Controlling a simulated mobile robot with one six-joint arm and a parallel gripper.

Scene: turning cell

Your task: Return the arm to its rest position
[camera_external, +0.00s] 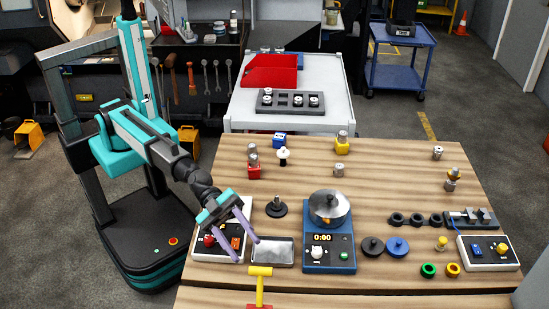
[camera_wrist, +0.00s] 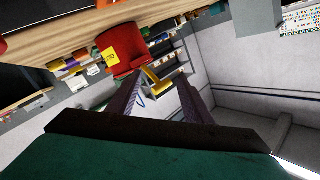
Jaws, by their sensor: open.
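My gripper (camera_external: 247,249) is at the end of my teal and black arm, over the front left of the wooden table (camera_external: 370,188). Its two purple fingers are apart, with nothing between them that I can make out. They are near the left edge of a metal tray (camera_external: 272,252) and in front of a control box with a red button (camera_external: 209,240). In the wrist view, the two fingers (camera_wrist: 158,95) stand spread, with a yellow handle and shelving behind them.
A yellow-handled red tool (camera_external: 260,285) stands at the table's front edge, close to the fingers. A blue scale (camera_external: 330,260) with a metal pan is to the right. Several small parts stand further back. A white cart (camera_external: 330,112) with a red bin is behind the table.

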